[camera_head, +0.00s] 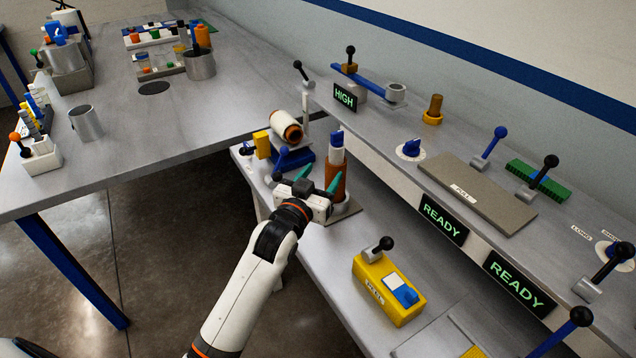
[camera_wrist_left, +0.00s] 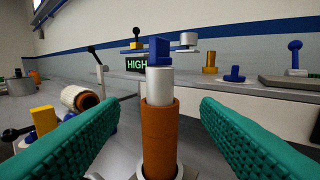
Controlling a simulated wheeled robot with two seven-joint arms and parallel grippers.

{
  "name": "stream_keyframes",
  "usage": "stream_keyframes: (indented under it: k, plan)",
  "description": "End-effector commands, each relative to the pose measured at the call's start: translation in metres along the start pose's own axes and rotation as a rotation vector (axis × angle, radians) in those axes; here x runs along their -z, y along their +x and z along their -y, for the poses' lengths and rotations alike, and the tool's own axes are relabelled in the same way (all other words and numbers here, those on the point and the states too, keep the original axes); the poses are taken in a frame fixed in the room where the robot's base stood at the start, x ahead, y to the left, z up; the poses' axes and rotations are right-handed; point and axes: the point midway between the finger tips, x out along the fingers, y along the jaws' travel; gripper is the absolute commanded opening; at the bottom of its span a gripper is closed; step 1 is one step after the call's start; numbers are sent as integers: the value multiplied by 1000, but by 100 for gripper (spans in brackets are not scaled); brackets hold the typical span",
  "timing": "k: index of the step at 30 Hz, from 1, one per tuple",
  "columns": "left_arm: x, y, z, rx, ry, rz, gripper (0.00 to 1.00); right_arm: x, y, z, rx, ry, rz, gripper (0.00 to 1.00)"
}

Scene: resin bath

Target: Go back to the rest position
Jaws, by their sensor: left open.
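My left gripper (camera_head: 309,186) is open, its green ribbed fingers apart, low over the lower bench ledge. In the left wrist view its fingers (camera_wrist_left: 160,135) stand on either side of an orange-brown cylinder (camera_wrist_left: 159,135) with a pale neck and blue top, and a gap shows on both sides. The same upright cylinder (camera_head: 336,180) stands on a small base just past the fingertips in the head view. Nothing is held. My right gripper is not in view.
A yellow box (camera_head: 388,288) with a black-knobbed lever sits on the lower ledge, right of my arm. The upper shelf carries levers and READY signs (camera_head: 443,219). A grey table (camera_head: 110,185) with containers stands left.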

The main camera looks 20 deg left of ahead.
Motion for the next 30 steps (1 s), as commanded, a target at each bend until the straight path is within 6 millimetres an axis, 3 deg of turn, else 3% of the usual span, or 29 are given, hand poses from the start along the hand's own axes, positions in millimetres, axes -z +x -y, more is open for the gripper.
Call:
stream_keyframes:
  k: [5, 19, 22, 26, 30]
  plan:
    - [0, -12, 0, 0, 0, 1, 57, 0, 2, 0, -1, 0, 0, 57]
    - [0, -12, 0, 0, 0, -1, 57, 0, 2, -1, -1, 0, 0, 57]
    - [10, -19, 1, -2, 2, -40, 57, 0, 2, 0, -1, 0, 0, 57]
    - [54, -55, 4, -8, 12, -225, 57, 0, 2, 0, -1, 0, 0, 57]
    - [114, -130, 10, -5, 34, -539, 57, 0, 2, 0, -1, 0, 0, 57]
